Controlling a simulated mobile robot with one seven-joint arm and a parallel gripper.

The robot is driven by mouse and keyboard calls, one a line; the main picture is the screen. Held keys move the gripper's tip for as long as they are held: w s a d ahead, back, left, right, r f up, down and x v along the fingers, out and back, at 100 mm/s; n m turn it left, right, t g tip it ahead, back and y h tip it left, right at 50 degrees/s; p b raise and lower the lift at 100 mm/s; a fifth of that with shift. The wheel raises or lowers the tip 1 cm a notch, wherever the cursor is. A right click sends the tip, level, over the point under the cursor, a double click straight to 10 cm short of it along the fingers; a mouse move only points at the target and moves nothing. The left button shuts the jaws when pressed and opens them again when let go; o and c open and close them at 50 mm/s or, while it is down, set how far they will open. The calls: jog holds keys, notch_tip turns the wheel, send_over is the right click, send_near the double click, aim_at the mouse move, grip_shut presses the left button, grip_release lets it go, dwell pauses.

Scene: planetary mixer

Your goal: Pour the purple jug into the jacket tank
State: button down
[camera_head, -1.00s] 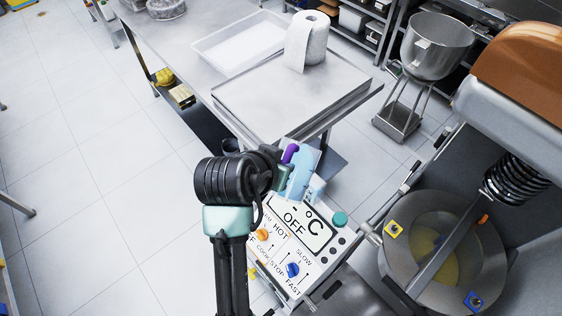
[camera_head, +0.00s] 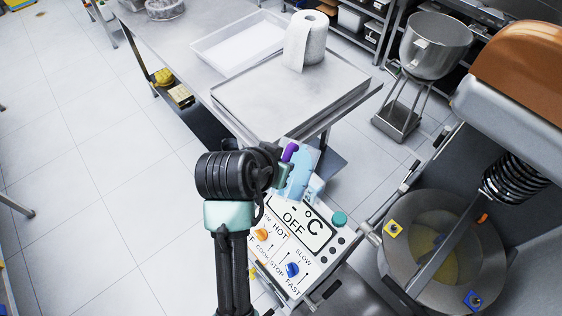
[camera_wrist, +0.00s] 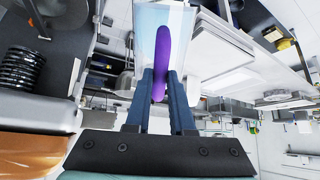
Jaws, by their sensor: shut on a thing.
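The jug (camera_head: 301,178) has a pale blue see-through body and a purple handle (camera_head: 290,152). My gripper (camera_head: 284,170) is shut on the handle and holds the jug in the air, beside the top of the control panel in the head view. In the wrist view the fingers (camera_wrist: 160,85) close around the purple handle (camera_wrist: 174,45), with the pale jug body (camera_wrist: 146,35) beyond. The jug looks roughly upright. The mixer's wide bowl (camera_head: 395,262), with yellow stuff inside, stands to the right. I cannot tell which opening belongs to the jacket tank.
The control panel (camera_head: 318,250) with knobs and a teal button stands just below the jug. A steel table (camera_head: 180,45) holds a metal tray (camera_head: 270,95), a white tray (camera_head: 215,40) and a paper roll (camera_head: 306,45). A steel bowl (camera_head: 425,50) stands behind.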

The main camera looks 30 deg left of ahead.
dwell(0.8)
jog(key=shift+s+f+b, duration=0.1)
jog(key=shift+f+b, duration=0.2)
jog(key=shift+b, duration=0.35)
jog(key=s+f+t+b, duration=0.1)
jog(key=b, duration=0.2)
jog(key=shift+t, duration=0.3)
jog(key=b, duration=0.2)
jog(key=s+t+b, duration=0.1)
jog(key=b, duration=0.1)
jog(key=shift+s+f+t, duration=0.1)
jog(key=shift+f+t, duration=0.2)
jog(key=shift+f, duration=0.05)
jog(key=shift+s+d+r+t+b, duration=0.1)
jog(key=shift+s+r+t+b, duration=0.15)
jog(key=shift+r+t+b, duration=0.25)
jog(key=shift+f, duration=0.2)
